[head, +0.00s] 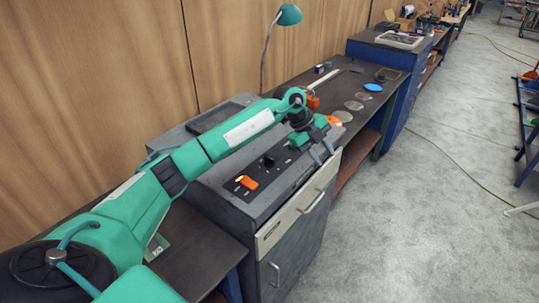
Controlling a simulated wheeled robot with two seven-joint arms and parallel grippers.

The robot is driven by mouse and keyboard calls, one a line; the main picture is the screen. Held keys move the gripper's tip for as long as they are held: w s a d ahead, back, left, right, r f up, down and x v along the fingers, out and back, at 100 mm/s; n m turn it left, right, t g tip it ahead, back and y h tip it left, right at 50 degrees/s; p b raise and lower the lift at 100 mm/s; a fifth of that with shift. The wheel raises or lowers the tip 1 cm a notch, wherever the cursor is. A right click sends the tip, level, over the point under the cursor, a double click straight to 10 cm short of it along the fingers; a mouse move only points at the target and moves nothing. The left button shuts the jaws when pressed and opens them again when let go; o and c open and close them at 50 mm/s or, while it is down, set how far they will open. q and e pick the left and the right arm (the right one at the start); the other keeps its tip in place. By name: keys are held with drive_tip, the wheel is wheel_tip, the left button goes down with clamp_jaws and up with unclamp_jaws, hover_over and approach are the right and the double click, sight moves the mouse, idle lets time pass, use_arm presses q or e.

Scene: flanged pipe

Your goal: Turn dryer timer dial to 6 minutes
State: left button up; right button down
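The grey dryer cabinet (290,232) stands at the centre with a dark control panel on its top. A small black dial (268,160) sits on that panel, with small pale marks near it. The marks are too small to read, so I cannot tell the dial's setting. An orange switch (247,182) is on the panel, nearer than the dial. My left gripper (322,155) is past the dial to the right, over the panel's far right end. Its two fingers point down, look apart and hold nothing visible. The gripper and arm hide part of the panel. My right gripper is not in view.
A cream drawer front (298,215) with a handle is on the cabinet's front. A dark workbench (375,98) with discs stands beyond it. A green lamp (289,15) rises behind. A wooden wall (90,90) runs along the left. The grey floor at right is mostly free.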

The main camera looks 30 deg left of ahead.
use_arm(q)
drive_tip(key=a+r+n+g+y, duration=0.1)
drive_tip(key=a+r+n+y, duration=0.25)
drive_tip(key=a, duration=0.75)
wheel_tip(320, 180, up, 2)
drive_tip(key=r+n+g+y, duration=0.1)
drive_tip(key=n+y, duration=0.1)
drive_tip(key=y, duration=0.1)
hover_over(269, 158)
drive_tip(key=shift+m, duration=0.25)
wheel_tip(269, 158, down, 14)
drive_tip(key=p, duration=0.4)
drive_tip(key=shift+w, duration=0.1)
clamp_jaws()
